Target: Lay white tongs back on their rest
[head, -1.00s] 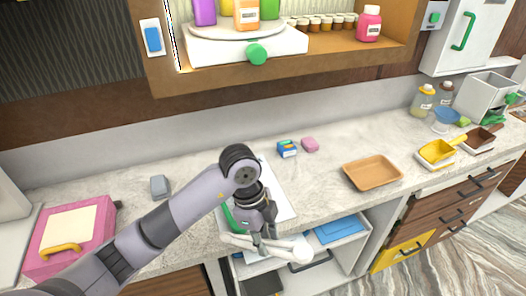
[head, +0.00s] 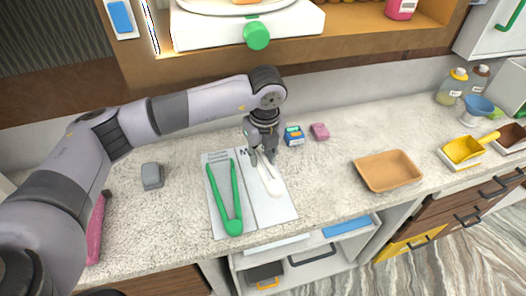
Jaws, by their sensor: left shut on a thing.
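The white tongs (head: 271,182) lie over the right half of a pale printed mat (head: 275,211) on the counter. My left gripper (head: 264,160) is shut on them near their far end, and its fingers hide part of them. Whether the tongs touch the mat or hang just above it, I cannot tell. Green tongs (head: 236,205) lie on the left half of the mat, with their arms spread in a V. My right gripper is not in view.
A tan tray (head: 388,171) stands to the right on the counter. A small blue box (head: 294,136) and a pink block (head: 320,131) lie just beyond the mat. A grey block (head: 152,176) lies to its left.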

